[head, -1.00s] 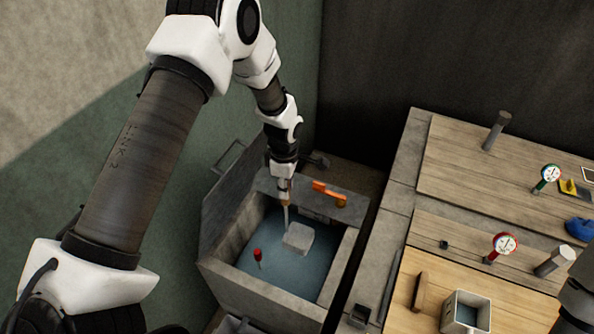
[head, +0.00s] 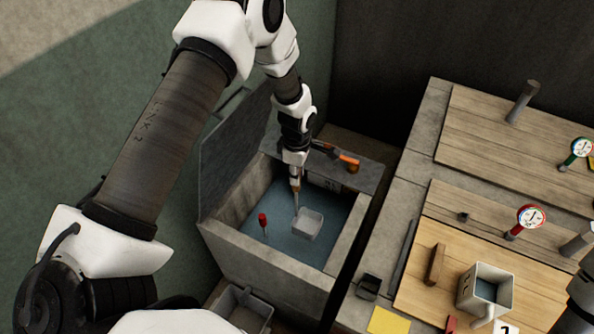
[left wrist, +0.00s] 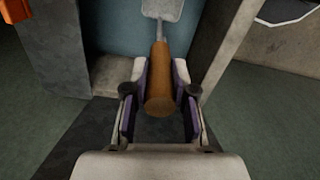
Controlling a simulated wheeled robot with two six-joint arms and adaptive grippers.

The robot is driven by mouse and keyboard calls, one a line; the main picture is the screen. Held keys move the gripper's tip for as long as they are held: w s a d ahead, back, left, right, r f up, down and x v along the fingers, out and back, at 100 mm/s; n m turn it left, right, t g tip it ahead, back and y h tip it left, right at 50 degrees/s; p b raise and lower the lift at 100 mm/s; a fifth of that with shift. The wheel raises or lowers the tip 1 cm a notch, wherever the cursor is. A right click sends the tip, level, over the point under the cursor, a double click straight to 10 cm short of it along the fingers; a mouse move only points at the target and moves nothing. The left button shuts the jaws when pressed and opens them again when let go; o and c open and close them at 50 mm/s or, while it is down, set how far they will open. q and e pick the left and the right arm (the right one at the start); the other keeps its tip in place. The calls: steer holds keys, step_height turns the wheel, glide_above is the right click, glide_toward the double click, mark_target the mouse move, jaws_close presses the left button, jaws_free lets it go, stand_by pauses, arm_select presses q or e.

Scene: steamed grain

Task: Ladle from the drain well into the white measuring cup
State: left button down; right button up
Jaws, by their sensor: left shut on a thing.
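My left gripper (head: 295,176) is shut on the wooden handle of the ladle (left wrist: 159,93). The ladle's square metal scoop (head: 309,222) hangs inside the drain well, at or just above the blue-grey water; I cannot tell which, nor whether it holds liquid. The scoop's underside or face also shows at the top of the left wrist view. The drain well (head: 340,262) is an open concrete basin with its lid raised. The white measuring cup (head: 468,292) stands upright on the wooden board at the lower right, with a dark blue-grey interior. My right gripper is not clearly visible.
A red float (head: 263,220) stands in the well, left of the scoop. An orange-handled item (head: 348,158) lies on the well's back ledge. A wooden block (head: 436,264), a red gauge (head: 530,217) and a yellow card (head: 388,321) are near the cup. The counter edge separates well and board.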

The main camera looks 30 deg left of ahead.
mark_target(297, 217)
arm_select(q)
step_height(297, 217, down, 18)
steer(key=b, duration=1.3)
steer(key=shift+f+b, duration=0.15)
steer(key=shift+b, duration=0.2)
steer(key=shift+f, duration=0.6)
